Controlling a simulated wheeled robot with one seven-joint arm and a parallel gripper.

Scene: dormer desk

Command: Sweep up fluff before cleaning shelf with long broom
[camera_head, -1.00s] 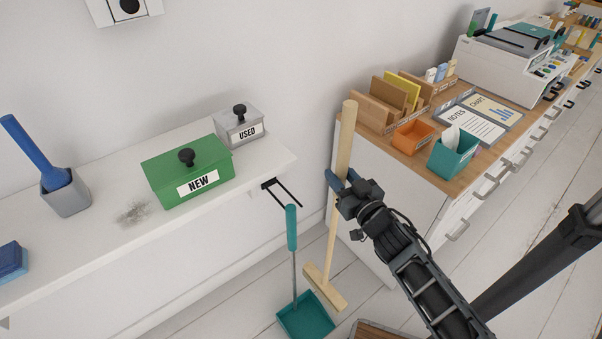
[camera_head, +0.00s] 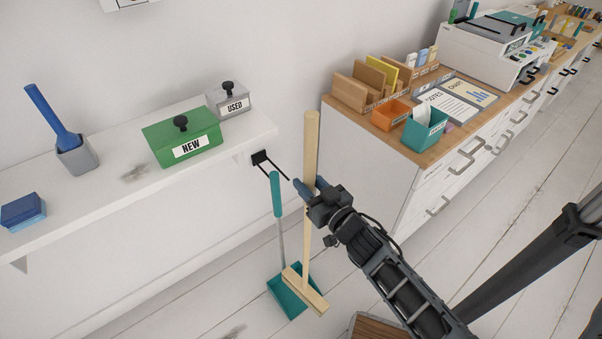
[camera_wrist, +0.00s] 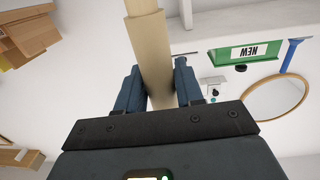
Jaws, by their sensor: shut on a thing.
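My gripper (camera_head: 312,190) is shut on the wooden handle of the long broom (camera_head: 311,145), which stands near upright with its head low, in front of the teal dustpan. In the wrist view the broom handle (camera_wrist: 155,65) runs between both fingers of my gripper (camera_wrist: 160,85). A grey patch of fluff (camera_head: 134,173) lies on the white shelf (camera_head: 95,205), left of the green box marked NEW (camera_head: 185,138). Another grey smudge (camera_head: 232,334) shows on the floor at the bottom edge. The long-handled teal dustpan (camera_head: 290,297) stands on the floor under the shelf's right end.
A grey box marked USED (camera_head: 230,104) stands behind the green box. A drawer cabinet (camera_head: 375,185) stands right of the broom.

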